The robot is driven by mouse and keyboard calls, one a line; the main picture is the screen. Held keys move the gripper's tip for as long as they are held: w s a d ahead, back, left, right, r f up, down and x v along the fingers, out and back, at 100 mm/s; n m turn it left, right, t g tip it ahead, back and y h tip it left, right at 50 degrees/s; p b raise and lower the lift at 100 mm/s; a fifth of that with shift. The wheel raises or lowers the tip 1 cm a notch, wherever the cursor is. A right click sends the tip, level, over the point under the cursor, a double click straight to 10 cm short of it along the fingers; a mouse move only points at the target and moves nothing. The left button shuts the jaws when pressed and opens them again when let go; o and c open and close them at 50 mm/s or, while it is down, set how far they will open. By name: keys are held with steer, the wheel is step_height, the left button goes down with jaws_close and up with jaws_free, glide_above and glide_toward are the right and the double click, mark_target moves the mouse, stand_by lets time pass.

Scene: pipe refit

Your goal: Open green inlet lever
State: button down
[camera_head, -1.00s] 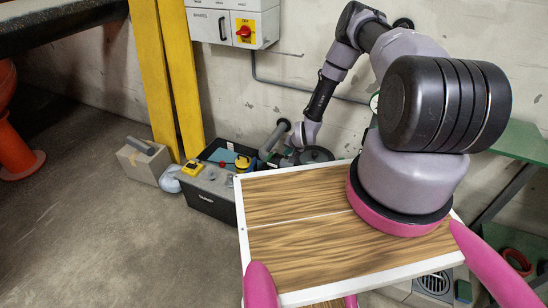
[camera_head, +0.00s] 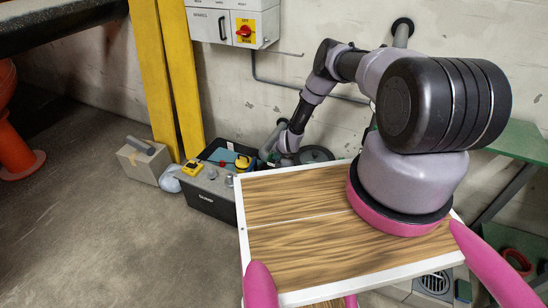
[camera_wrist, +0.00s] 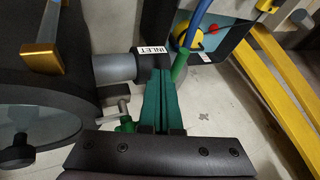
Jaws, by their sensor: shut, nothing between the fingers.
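In the wrist view, my gripper (camera_wrist: 160,72) is shut and empty, its two teal fingers together. Their tips are beside a grey pipe (camera_wrist: 115,67) with a white INLET label (camera_wrist: 155,55). A slim green sleeve (camera_wrist: 180,66) on a blue rod (camera_wrist: 202,20) slants just right of the fingertips; it looks like the green inlet lever, but I cannot tell if they touch. A small green part (camera_wrist: 125,124) with a grey stem sits left of the fingers, partly hidden by my gripper. In the head view, the fingers and lever are too small or hidden to make out.
A dark round vessel (camera_wrist: 40,120) fills the left of the wrist view, with a brass-coloured block (camera_wrist: 42,57) on it. Open floor (camera_head: 90,220) lies to the left.

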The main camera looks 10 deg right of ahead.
steer(key=shift+w+a, duration=0.35)
steer(key=shift+a, duration=0.05)
steer(key=shift+a, duration=0.15)
steer(key=shift+a+m+h, duration=0.15)
steer(key=shift+m+h, duration=0.15)
